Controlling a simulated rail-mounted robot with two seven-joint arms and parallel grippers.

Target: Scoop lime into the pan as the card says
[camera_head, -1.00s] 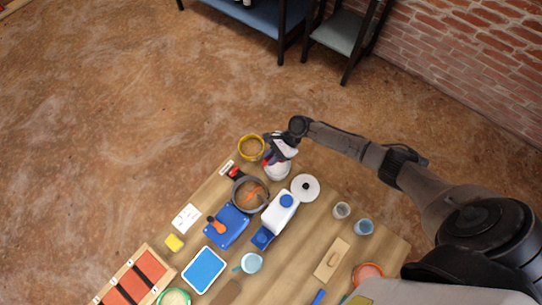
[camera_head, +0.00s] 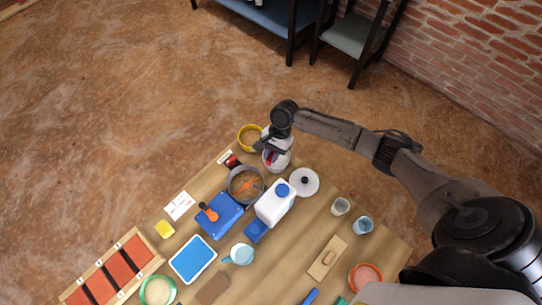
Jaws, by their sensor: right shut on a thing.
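A grey pan (camera_head: 239,196) with orange contents stands near the middle of the table's far part. A white card (camera_head: 180,205) with small print lies at the table's left edge; its text is too small to read. My right gripper (camera_head: 269,149) is over a white tub (camera_head: 280,163) beside the pan, near the far corner. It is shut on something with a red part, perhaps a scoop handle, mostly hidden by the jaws. I cannot tell whether the tub holds lime. My left gripper is not in view.
A yellow bowl (camera_head: 240,145) stands behind the pan. A white jug with a blue cap (camera_head: 282,190), a white lid (camera_head: 305,183), a blue board (camera_head: 228,221) and a light-blue cup (camera_head: 242,254) crowd nearby. A red-panelled tray (camera_head: 158,252) lies at left.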

